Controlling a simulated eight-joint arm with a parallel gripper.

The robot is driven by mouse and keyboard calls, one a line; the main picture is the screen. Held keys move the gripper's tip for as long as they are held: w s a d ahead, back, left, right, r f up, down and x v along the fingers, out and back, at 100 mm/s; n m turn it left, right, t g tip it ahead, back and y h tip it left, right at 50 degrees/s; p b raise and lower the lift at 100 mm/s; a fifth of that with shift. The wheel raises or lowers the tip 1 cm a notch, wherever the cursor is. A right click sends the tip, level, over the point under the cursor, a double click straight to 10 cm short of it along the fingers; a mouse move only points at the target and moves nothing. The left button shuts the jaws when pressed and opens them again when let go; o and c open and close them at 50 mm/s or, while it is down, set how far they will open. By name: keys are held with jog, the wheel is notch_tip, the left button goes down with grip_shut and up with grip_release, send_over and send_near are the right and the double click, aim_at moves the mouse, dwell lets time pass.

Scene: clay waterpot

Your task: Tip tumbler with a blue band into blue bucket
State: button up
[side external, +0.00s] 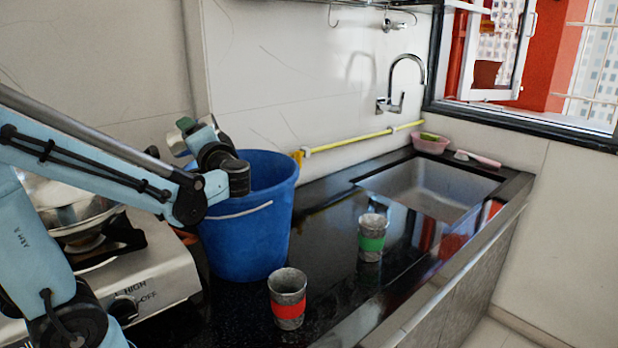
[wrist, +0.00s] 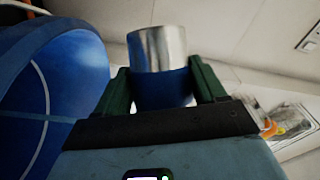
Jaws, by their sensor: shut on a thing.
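My gripper (wrist: 160,78) is shut on the tumbler with a blue band (wrist: 158,48). Its silvery grey end shows beyond the fingers, and the blue band (wrist: 164,90) lies between them. In the side view my gripper (side external: 190,135) is up by the back left of the blue bucket's rim, partly hidden by my arm. The blue bucket (side external: 243,240) stands upright on the black counter. In the wrist view the bucket (wrist: 75,85) fills the left side. The inside of the bucket is mostly hidden.
A red-banded tumbler (side external: 288,300) stands in front of the bucket, and a green-banded tumbler (side external: 372,238) stands to its right. A stove (side external: 155,275) with a metal pan (side external: 65,205) is at left. A sink (side external: 425,188) and faucet (side external: 405,85) are at back right.

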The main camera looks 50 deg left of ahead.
jog(key=shift+r+m, duration=0.1)
jog(key=shift+m, duration=0.2)
jog(key=shift+w+r+m, duration=0.1)
jog(key=shift+r+m, duration=0.15)
jog(key=shift+m, duration=0.15)
jog(key=shift+y, duration=0.3)
jog(key=shift+w+d+r+m+t, duration=0.1)
jog(key=shift+r+m+t, duration=0.2)
jog(key=shift+m, duration=0.4)
jog(key=shift+r+n, duration=0.8)
jog(key=shift+r, duration=0.15)
jog(key=shift+f, duration=0.1)
